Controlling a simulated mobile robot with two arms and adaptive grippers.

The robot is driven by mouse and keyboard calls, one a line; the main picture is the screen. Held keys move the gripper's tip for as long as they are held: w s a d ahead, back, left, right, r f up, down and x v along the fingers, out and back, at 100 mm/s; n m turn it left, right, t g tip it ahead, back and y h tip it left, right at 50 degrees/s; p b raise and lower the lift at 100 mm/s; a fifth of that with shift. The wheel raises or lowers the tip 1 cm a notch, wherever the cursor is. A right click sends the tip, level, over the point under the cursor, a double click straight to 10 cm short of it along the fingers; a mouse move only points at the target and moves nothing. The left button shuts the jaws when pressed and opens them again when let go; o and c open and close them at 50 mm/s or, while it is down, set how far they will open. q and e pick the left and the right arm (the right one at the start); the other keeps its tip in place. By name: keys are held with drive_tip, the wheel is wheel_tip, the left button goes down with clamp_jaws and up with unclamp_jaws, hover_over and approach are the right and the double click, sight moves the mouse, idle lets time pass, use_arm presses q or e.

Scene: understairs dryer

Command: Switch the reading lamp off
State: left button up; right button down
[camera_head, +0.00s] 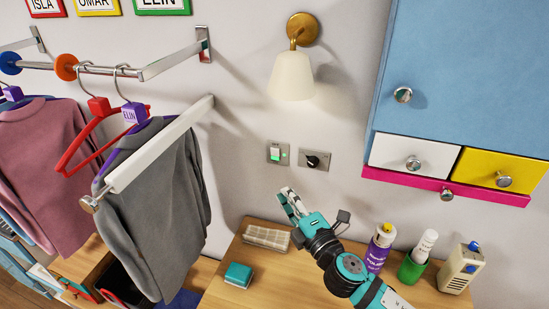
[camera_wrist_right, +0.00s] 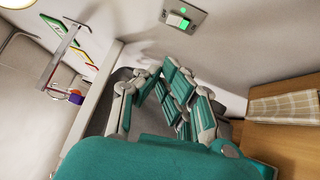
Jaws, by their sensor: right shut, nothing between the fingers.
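The reading lamp (camera_head: 292,76) is a cream shade on a brass wall mount; I cannot tell for sure whether it is lit. Below it, a metal wall plate carries a switch (camera_head: 274,153) with a green-marked rocker. The switch also shows at the top of the right wrist view (camera_wrist_right: 178,20), with a small green light above the rocker. My right gripper (camera_head: 288,194) is shut and empty, below the switch and apart from it, fingers pointing up towards the wall. In the right wrist view its fingers (camera_wrist_right: 168,76) point towards the plate. My left gripper is not in view.
A plate with a black dial (camera_head: 315,160) is right of the switch. Clothes on hangers (camera_head: 160,180) and a rail bar (camera_head: 160,145) are at the left. A blue cabinet (camera_head: 470,70) hangs at right.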

drive_tip(key=w, duration=0.1)
drive_tip(key=b, duration=0.2)
approach(275, 157)
drive_tip(key=w+a+r, duration=0.3)
drive_tip(key=w+a, duration=0.1)
drive_tip(key=a, duration=0.1)
drive_tip(key=shift+w+d+b, duration=0.2)
drive_tip(key=shift+w+b, duration=0.1)
drive_tip(key=shift+w, duration=0.15)
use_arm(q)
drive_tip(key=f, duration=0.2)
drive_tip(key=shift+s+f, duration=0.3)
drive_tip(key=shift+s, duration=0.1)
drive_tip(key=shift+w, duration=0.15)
use_arm(e)
drive_tip(key=shift+w+r, duration=0.2)
drive_tip(key=shift+w, duration=0.15)
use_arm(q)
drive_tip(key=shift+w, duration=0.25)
use_arm(e)
drive_tip(key=shift+s+d, duration=0.1)
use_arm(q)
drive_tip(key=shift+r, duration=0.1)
